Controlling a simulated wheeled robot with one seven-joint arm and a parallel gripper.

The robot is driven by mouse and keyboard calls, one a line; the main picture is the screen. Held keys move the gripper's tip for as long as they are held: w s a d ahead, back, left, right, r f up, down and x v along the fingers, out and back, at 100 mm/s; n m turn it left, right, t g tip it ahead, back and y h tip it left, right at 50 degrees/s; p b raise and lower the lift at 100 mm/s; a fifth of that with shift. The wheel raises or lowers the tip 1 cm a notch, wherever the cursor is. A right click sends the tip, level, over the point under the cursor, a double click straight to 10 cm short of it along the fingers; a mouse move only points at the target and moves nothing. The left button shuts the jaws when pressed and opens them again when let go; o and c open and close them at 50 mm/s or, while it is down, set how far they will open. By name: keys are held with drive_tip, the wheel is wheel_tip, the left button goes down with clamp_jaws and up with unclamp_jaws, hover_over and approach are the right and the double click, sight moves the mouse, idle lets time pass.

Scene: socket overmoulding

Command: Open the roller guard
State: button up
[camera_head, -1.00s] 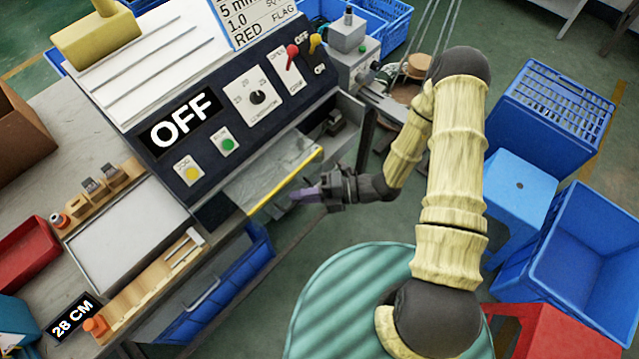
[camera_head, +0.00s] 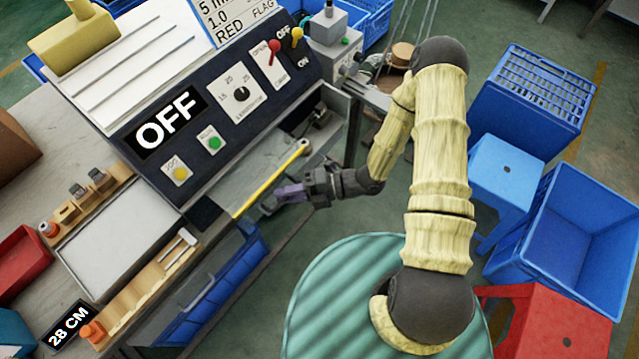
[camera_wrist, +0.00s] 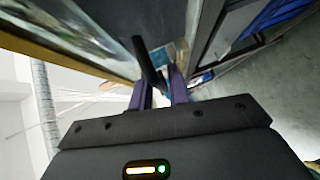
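The roller guard (camera_head: 268,183) is on the front of the machine, and its yellow edge runs diagonally in the head view. Its clear panel is hard to make out there. In the wrist view a yellow-edged clear panel (camera_wrist: 85,38) spans the upper left. My gripper (camera_head: 268,207) is just in front of the guard's yellow edge, low in the opening. In the wrist view its purple fingers (camera_wrist: 160,88) stand apart with a gap between them. A dark bar (camera_wrist: 148,62) reaches down to the fingers, close to the left one; I cannot tell whether they touch it.
The control panel (camera_head: 225,100) above the guard shows OFF. A blue crate (camera_head: 225,285) stands below the table edge. Blue stools, crates and a red stool (camera_head: 550,325) fill the right.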

drive_tip(key=w+d+r+b, duration=0.2)
drive_tip(key=d, duration=1.5)
drive_tip(key=shift+r, duration=0.25)
drive_tip(key=shift+w, duration=0.1)
